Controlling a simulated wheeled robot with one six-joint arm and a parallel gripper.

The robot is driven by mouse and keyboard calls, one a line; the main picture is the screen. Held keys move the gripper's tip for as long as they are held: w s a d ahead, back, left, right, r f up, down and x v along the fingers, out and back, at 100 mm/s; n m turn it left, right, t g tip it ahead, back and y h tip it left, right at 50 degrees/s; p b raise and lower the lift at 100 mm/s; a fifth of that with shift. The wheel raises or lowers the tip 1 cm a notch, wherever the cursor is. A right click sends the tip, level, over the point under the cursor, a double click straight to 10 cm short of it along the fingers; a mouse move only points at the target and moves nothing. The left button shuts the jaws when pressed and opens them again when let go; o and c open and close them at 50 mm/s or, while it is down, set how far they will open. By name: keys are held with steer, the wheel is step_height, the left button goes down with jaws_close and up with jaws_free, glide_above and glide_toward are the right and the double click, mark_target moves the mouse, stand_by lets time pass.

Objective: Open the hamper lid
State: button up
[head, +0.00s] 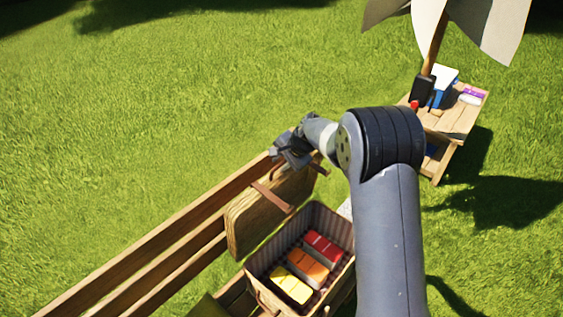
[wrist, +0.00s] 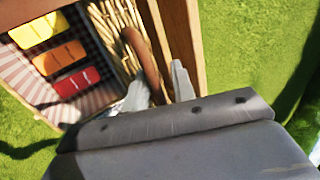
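The wicker hamper (head: 336,222) stands below my arm with its inside exposed. Its lid (head: 262,218) is raised, standing steeply against the wooden bench back, and it also shows edge-on in the wrist view (wrist: 113,32). A brown leather strap (head: 272,197) runs over the lid and shows as a curved band in the wrist view (wrist: 144,62). My gripper (head: 288,152) is at the lid's upper edge. In the wrist view its fingers (wrist: 160,88) are apart, with the strap's end between them; contact is hard to make out.
Yellow, orange and red packs (head: 308,264) lie in the hamper. The bench's wooden rails (head: 150,250) run behind the lid. A small wooden table (head: 460,118) with several items and a parasol (head: 455,22) stands at the upper right. Open grass lies left.

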steer(key=b+v, duration=0.2)
steer(key=v, duration=0.8)
steer(key=shift+r, duration=0.35)
steer(key=shift+s, duration=0.15)
steer(key=p+x, duration=0.2)
steer(key=x, duration=0.8)
steer(key=shift+f, duration=0.45)
